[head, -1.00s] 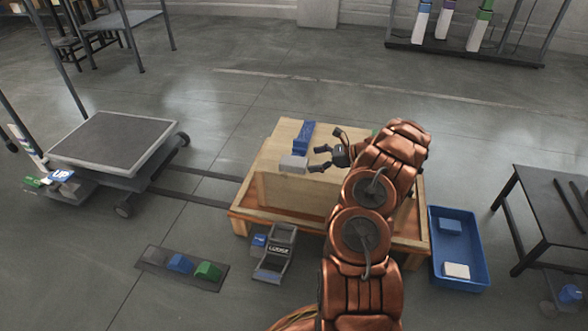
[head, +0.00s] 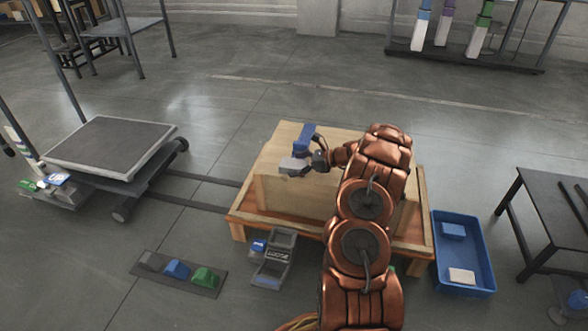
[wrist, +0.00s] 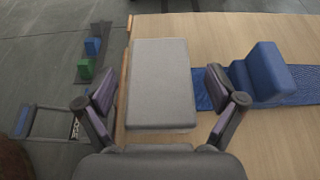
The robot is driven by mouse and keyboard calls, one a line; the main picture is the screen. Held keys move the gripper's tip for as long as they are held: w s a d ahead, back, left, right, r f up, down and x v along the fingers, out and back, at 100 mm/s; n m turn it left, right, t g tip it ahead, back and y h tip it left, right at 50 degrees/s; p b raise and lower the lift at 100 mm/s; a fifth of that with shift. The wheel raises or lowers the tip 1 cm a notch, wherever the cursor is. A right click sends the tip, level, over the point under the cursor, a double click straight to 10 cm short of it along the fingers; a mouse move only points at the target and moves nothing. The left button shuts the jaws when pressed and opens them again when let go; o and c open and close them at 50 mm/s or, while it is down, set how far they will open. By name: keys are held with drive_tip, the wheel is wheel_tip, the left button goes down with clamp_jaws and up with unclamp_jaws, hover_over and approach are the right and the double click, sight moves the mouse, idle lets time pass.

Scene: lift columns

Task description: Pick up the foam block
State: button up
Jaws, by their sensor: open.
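A light grey block (head: 293,166), apparently the foam block, lies on the pale wooden top (head: 276,150) near its left edge. In the wrist view the grey block (wrist: 160,80) fills the middle, flat face up. My gripper (head: 305,163) is at the block in the head view, partly hiding it. In the wrist view my gripper (wrist: 161,90) is open, one finger on each side of the block, with a gap on both sides. Whether the fingertips are down at the block's height is hard to tell.
A blue block (wrist: 262,73) on a blue patterned mat (wrist: 305,84) lies just right of my right finger in the wrist view. A blue bin (head: 437,230) stands right of the wooden stand. A strip with coloured blocks (head: 190,287) and a grey holder (head: 281,240) are on the floor.

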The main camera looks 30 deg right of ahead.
drive_tip(key=shift+c, duration=0.3)
drive_tip(key=c, duration=0.8)
drive_tip(key=shift+r, duration=0.1)
